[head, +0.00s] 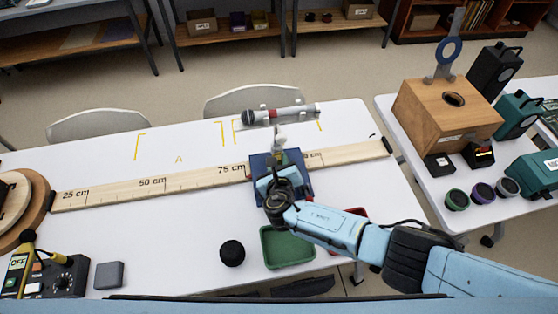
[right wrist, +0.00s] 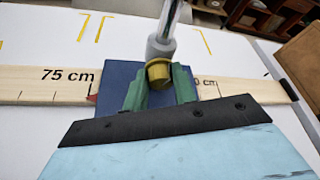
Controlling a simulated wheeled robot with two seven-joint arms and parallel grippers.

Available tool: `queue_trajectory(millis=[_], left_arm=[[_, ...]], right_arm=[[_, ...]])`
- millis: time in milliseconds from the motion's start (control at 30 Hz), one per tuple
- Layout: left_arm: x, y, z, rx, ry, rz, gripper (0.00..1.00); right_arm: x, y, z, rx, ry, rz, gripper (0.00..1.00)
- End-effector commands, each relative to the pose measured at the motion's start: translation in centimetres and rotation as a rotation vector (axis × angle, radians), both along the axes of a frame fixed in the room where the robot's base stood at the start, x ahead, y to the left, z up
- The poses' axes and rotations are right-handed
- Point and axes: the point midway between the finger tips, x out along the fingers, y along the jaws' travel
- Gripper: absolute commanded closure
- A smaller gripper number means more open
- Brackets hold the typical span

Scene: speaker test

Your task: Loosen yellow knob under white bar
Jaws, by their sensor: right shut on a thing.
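The yellow knob (right wrist: 158,73) shows in the right wrist view, just below a pale grey-white collar (right wrist: 160,47) on an upright rod (right wrist: 169,16). My right gripper (right wrist: 159,88) has its green fingers on either side of the knob and is shut on it. In the head view my right gripper (head: 277,172) is over the blue carriage (head: 302,179) on the wooden rail (head: 205,179). The knob is hidden there. A microphone (head: 278,114) lies across the top of the stand, above the gripper. My left gripper is not in view.
A green tray (head: 287,247) and a black round object (head: 232,253) sit near the front. A wooden speaker box (head: 440,115) stands on the right table.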

Motion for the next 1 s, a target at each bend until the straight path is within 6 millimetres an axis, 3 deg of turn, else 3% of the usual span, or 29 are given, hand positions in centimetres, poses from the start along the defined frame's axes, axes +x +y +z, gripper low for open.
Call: queue_trajectory(millis=[400, 433, 567, 1000], left_arm=[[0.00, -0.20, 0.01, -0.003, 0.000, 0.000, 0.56], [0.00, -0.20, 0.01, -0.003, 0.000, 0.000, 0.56], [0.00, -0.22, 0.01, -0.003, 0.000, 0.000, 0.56], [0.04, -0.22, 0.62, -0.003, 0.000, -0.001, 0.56]], right_arm=[[0.00, -0.01, -0.03, -0.006, -0.001, 0.000, 0.96], [0.00, -0.01, -0.03, -0.006, -0.001, 0.000, 0.69], [0.00, -0.01, -0.03, -0.006, -0.001, 0.000, 0.52], [-0.94, 0.00, 0.39, -0.005, 0.000, 0.002, 0.51]])
